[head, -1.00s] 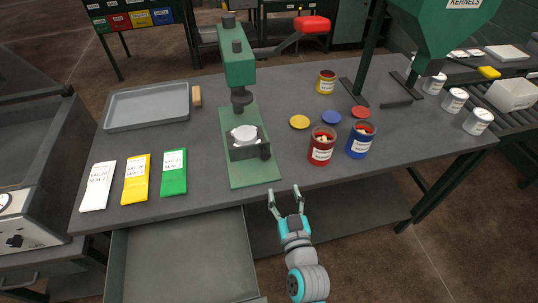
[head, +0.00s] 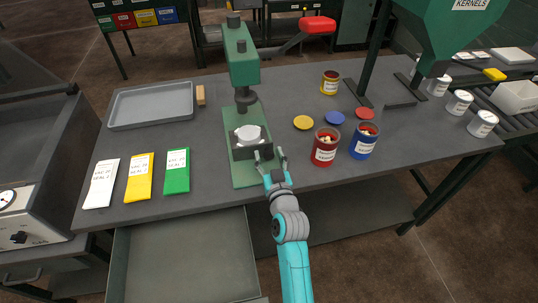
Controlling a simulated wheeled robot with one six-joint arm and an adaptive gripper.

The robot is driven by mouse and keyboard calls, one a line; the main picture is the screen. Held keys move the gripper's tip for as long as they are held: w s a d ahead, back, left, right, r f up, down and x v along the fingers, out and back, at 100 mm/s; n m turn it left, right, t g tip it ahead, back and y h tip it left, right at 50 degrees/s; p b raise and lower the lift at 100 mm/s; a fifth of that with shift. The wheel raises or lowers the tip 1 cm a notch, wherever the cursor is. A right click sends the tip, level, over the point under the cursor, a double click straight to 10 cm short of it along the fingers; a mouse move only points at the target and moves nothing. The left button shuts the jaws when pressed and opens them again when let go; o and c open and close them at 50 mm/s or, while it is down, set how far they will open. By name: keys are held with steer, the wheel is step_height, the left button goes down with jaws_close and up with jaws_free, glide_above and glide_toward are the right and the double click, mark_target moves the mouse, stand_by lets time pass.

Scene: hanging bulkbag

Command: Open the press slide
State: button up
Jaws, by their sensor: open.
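The green press (head: 243,70) stands on the grey table, with a red-ended lever (head: 317,25) reaching to the right. Its dark slide (head: 239,153) sits at the base under the ram, with a round white piece (head: 248,134) on it. The slide's knob at its front right is mostly hidden by my gripper. My gripper (head: 269,158) is open, with its fingers around or just beside that knob. I cannot tell whether they touch it.
A red can (head: 325,149) and a blue can (head: 363,141) stand to the right of my gripper. Green, yellow and white packets (head: 102,183) lie at left. An open drawer (head: 185,255) juts out below the table's front edge. A grey tray (head: 150,106) lies at back left.

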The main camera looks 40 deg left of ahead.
steer(key=shift+w+a, duration=0.15)
steer(key=shift+a, duration=0.05)
jaws_close()
steer(key=shift+d, duration=0.1)
steer(key=shift+s+d, duration=0.3)
steer(key=v, duration=1.1)
steer(key=shift+s+d, duration=0.25)
